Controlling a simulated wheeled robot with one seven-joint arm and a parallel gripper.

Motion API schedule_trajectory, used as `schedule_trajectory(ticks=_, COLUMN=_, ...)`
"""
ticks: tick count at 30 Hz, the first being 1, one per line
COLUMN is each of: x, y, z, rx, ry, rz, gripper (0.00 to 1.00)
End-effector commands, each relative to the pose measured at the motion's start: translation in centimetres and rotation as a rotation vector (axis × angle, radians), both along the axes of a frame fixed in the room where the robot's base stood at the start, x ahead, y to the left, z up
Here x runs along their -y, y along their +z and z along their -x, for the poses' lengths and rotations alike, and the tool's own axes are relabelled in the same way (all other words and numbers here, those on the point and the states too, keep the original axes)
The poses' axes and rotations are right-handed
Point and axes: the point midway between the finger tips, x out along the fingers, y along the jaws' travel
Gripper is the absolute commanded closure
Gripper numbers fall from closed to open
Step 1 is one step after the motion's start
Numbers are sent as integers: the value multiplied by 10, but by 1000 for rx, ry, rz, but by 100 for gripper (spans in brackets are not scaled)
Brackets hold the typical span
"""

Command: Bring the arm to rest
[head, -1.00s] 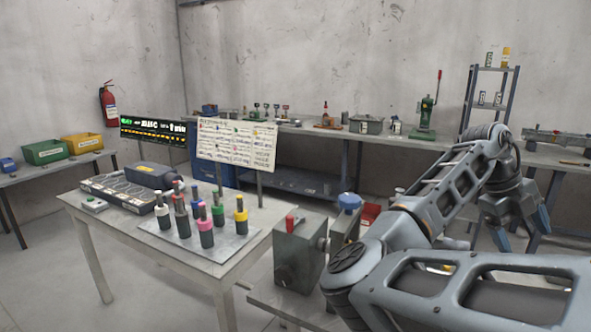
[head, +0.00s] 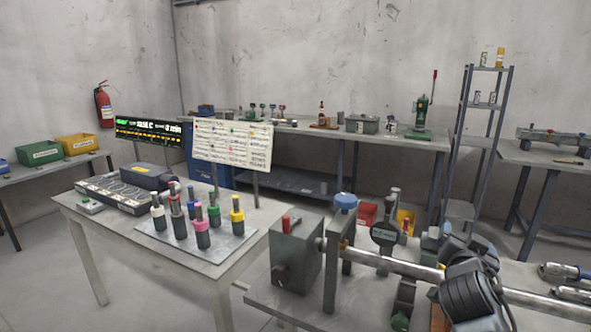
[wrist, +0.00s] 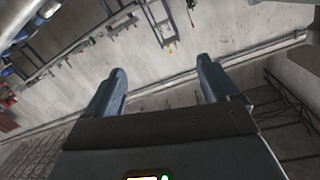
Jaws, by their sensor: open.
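My gripper (wrist: 162,85) shows in the wrist view with its two blue-grey fingers spread wide apart and nothing between them. Past the fingers lie the bare wall and, further off, benches at a steep tilt. In the head view my gripper is out of sight. Only part of my arm shows, a dark joint at the lower right in front of the positioner bench. The positioner (head: 297,257) is a grey block with a red knob. A long metal shaft (head: 390,263) runs right from it, passing behind my arm.
A shelf rack (head: 485,125) and a back bench (head: 330,130) stand along the wall.

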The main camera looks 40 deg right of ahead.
Motion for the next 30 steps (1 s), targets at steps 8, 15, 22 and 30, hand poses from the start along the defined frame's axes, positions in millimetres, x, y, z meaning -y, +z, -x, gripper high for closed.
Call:
schedule_trajectory(ticks=8, x=-108, y=-53, z=-6, rx=-257, ry=446, rz=99, gripper=12)
schedule_trajectory(ticks=15, x=-214, y=-88, z=23, rx=-377, ry=793, rz=150, gripper=12)
schedule_trajectory(ticks=22, x=-311, y=-97, z=78, rx=-403, ry=1064, rz=167, gripper=12)
schedule_trajectory(ticks=30, x=-395, y=-72, z=149, rx=-357, ry=1252, rz=151, gripper=12)
